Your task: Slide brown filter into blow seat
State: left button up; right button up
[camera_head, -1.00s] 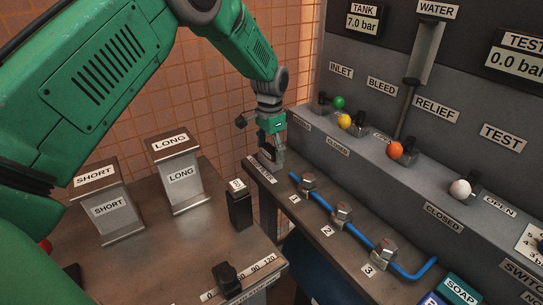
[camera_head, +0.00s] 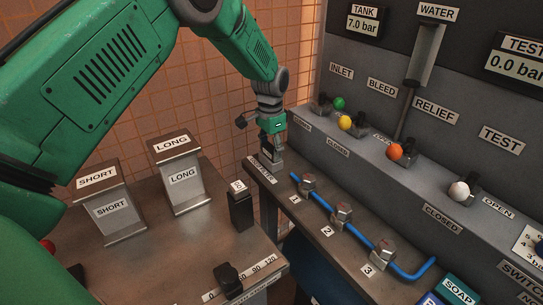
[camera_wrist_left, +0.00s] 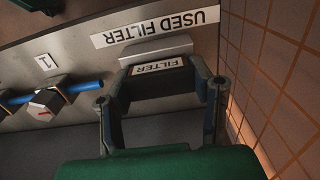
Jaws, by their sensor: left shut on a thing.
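My left gripper (camera_head: 272,146) is at the far left end of the bench by the orange tiled wall. In the left wrist view its two fingers (camera_wrist_left: 160,72) are closed on the sides of a block with a label reading FILTER (camera_wrist_left: 158,66). A pale grey face shows just beyond that label, beside a USED FILTER label (camera_wrist_left: 155,26) on the bench. The block's brown colour is hard to make out in this light. I cannot tell whether it touches the bench. No seat marked BLOW can be made out. My right gripper is not in view.
A blue pipe (camera_head: 320,211) with several numbered fittings runs along the bench to the right of the gripper. Colored valve knobs sit on the grey ledge (camera_head: 425,180) behind. SHORT (camera_head: 108,205) and LONG (camera_head: 181,181) blocks stand on the left table.

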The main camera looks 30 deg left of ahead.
aim_at(270, 148)
pick_arm(q)
jog(key=shift+a+r+p, duration=0.1)
jog(key=shift+r+p, duration=2.3)
jog(key=shift+r, duration=0.55)
jog(key=shift+r+p, duration=0.25)
jog(key=shift+p, duration=0.25)
